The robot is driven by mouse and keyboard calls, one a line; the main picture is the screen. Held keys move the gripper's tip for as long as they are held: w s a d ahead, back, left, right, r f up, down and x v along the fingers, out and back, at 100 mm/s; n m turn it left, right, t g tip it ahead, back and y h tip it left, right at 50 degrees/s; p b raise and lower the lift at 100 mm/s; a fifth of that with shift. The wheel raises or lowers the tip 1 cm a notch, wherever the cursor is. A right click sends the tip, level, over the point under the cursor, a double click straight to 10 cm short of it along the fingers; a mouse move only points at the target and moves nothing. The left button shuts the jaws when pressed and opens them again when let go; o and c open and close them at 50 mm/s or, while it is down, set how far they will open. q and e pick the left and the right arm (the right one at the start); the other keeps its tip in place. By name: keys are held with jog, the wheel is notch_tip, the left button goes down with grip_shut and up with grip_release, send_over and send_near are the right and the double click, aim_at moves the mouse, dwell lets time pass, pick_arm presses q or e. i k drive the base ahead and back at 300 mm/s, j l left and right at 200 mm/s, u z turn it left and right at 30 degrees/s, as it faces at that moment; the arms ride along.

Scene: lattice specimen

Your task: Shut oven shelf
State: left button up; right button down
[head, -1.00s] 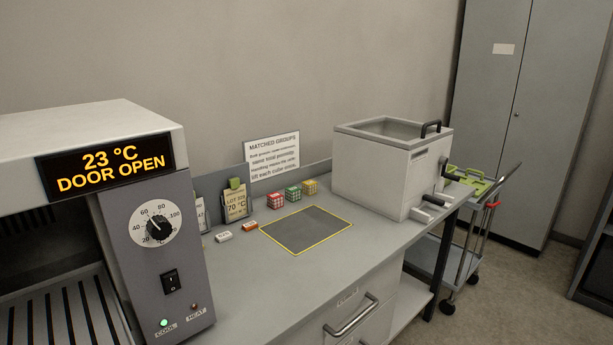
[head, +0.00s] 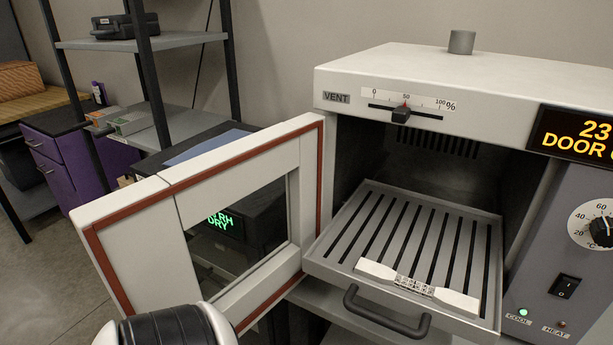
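The oven (head: 400,72) stands at the right of the head view, its display reading "DOOR O…", cut off by the frame edge. Its door (head: 150,205) is swung wide open to the left, with a window and a reddish seal. The slotted oven shelf (head: 345,240) is pulled partly out of the chamber, its front edge beyond the opening. A dark handle (head: 385,315) is on the shelf's front. A white lattice specimen (head: 418,284) lies across the shelf near its front. Part of my arm shows at the bottom left, but neither gripper is in view.
The open door fills the space left of the shelf. A shelving rack (head: 110,45) with a black case (head: 124,25) stands behind it. A purple cabinet (head: 62,165) is at the far left. Bare floor shows at the lower left.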

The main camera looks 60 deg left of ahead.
aim_at(432, 240)
jog(key=u, duration=1.15)
